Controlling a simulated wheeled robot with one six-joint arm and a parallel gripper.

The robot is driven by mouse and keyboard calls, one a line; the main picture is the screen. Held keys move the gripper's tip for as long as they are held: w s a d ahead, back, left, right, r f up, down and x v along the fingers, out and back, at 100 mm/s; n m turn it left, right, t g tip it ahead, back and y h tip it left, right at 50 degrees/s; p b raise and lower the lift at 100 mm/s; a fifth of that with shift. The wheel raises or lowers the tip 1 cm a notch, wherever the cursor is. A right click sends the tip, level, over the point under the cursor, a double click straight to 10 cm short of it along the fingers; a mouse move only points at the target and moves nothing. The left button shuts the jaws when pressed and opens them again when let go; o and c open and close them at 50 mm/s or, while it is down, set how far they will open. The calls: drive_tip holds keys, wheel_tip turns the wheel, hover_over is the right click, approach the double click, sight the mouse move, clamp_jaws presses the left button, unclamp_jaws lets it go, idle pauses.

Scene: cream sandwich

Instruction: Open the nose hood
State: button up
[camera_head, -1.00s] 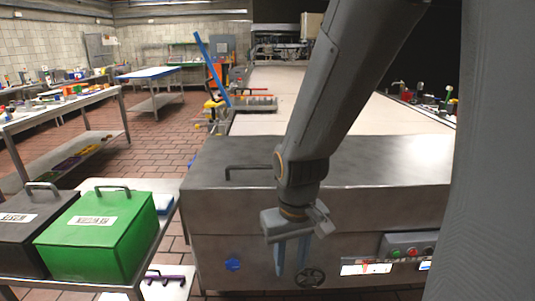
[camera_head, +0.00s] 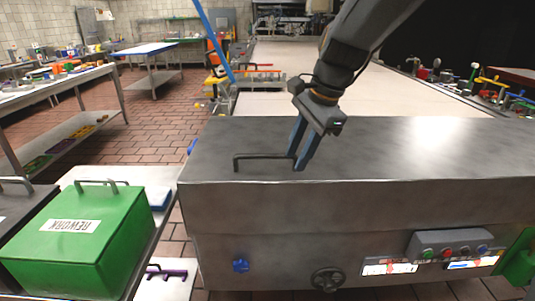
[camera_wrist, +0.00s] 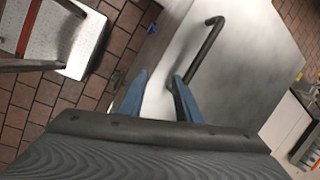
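The nose hood (camera_head: 400,150) is a brushed-metal cover on the end of the conveyor, and it sits shut and level. Its dark bar handle (camera_head: 262,156) stands on the left of the hood's top. My gripper (camera_head: 298,161) points down at the right end of the handle. In the wrist view the blue fingers of my gripper (camera_wrist: 160,78) are apart with nothing held between them. I cannot tell whether finger and handle touch.
A green REWORK box (camera_head: 80,235) with a handle stands on a bench at the lower left. The front panel has a handwheel (camera_head: 327,279), a blue knob (camera_head: 240,265) and a button box (camera_head: 452,244). The pale conveyor belt (camera_head: 300,60) runs back behind the hood.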

sight(267, 155)
drive_tip(key=w+a+r+m+y, duration=0.1)
drive_tip(key=w+a+r+m, duration=0.3)
drive_tip(key=r, duration=0.1)
drive_tip(key=x, duration=0.7)
drive_tip(key=shift+a, duration=0.45)
drive_tip(key=shift+w, duration=0.1)
clamp_jaws()
